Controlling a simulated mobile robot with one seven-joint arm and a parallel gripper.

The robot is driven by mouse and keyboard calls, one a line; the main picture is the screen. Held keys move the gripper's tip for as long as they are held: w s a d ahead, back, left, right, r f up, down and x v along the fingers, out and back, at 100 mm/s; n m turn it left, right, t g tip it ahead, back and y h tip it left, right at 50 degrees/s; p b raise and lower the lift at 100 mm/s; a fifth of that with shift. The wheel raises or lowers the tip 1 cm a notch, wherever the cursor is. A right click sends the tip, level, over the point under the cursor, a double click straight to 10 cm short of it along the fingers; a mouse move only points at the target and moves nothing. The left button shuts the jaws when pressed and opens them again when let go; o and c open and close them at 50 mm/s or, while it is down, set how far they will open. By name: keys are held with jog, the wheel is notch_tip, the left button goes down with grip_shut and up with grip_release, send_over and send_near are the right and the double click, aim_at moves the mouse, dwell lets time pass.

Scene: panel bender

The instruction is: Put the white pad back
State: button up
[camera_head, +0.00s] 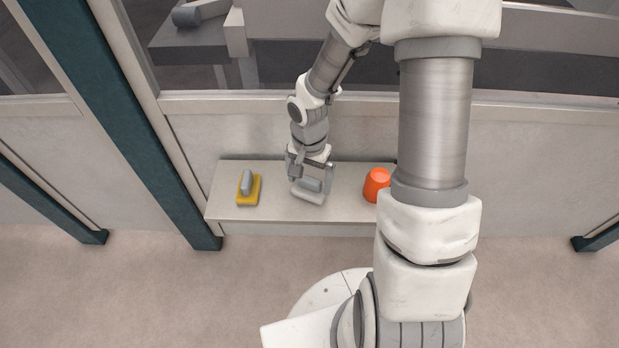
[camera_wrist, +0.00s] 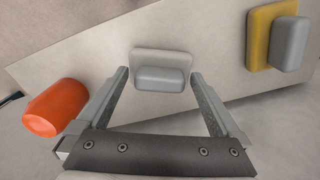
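The white pad (camera_wrist: 161,57) has a grey block-shaped handle (camera_wrist: 160,77) on it and lies on a pale shelf (camera_wrist: 90,50). In the head view the white pad (camera_head: 308,196) is at the middle of the shelf (camera_head: 345,208). My gripper (camera_wrist: 160,85) is open, with its fingers apart on either side of the handle in the wrist view. In the head view my gripper (camera_head: 311,180) is above the pad and partly hides it. I cannot tell whether the fingers touch the handle.
A yellow pad (camera_head: 250,190) with a grey handle lies on the shelf to the left. An orange cup-like object (camera_head: 376,185) stands to the right, partly near my arm in the picture. A wall panel rises behind the shelf. Bare shelf lies between the objects.

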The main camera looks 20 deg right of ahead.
jog(key=shift+r, duration=0.1)
notch_tip(320, 180, up, 13)
jog(key=p, duration=0.5)
notch_tip(320, 180, up, 10)
jog(key=n+t+h, duration=0.1)
jog(key=n+t, duration=0.1)
jog(key=n, duration=0.1)
send_over(310, 179)
jog(key=s+d, duration=0.1)
jog(key=s, duration=0.3)
jog(key=s+a+r+n+t, duration=0.1)
jog(key=s+r+n+t, duration=0.35)
jog(key=s+r, duration=0.65)
notch_tip(310, 179, up, 15)
jog(key=w+y+p, duration=0.1)
jog(key=p, duration=1.4)
jog(key=shift+g, duration=0.45)
jog(key=shift+n, duration=0.25)
